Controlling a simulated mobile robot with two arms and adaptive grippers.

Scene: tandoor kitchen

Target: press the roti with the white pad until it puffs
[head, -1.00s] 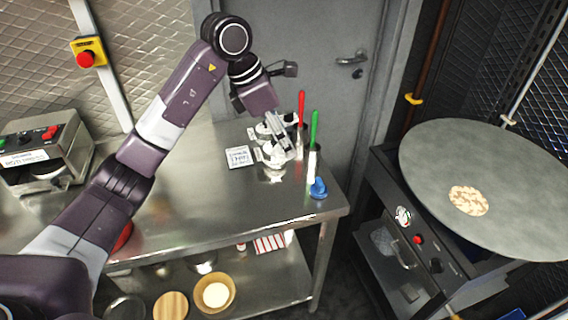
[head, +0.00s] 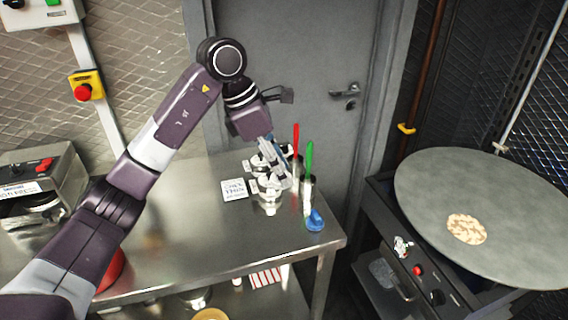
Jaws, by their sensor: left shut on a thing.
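The roti (head: 466,229), pale with brown patches, lies flat on the large round grey griddle (head: 425,190) at the right. My left gripper (head: 270,180) is over the back right of the steel table, beside the upright red (head: 296,139) and green (head: 309,158) handles. It is shut on a small pale thing that its fingers mostly hide. I cannot tell whether this is the white pad. No white pad shows clearly elsewhere, and nothing touches the roti. My right gripper is not in view.
The steel table (head: 190,235) has a white label card (head: 234,189) and a blue object (head: 315,220) near its right corner. A gap of floor separates the table from the griddle stand. A grey door (head: 290,60) is behind; a machine (head: 40,190) stands at the left.

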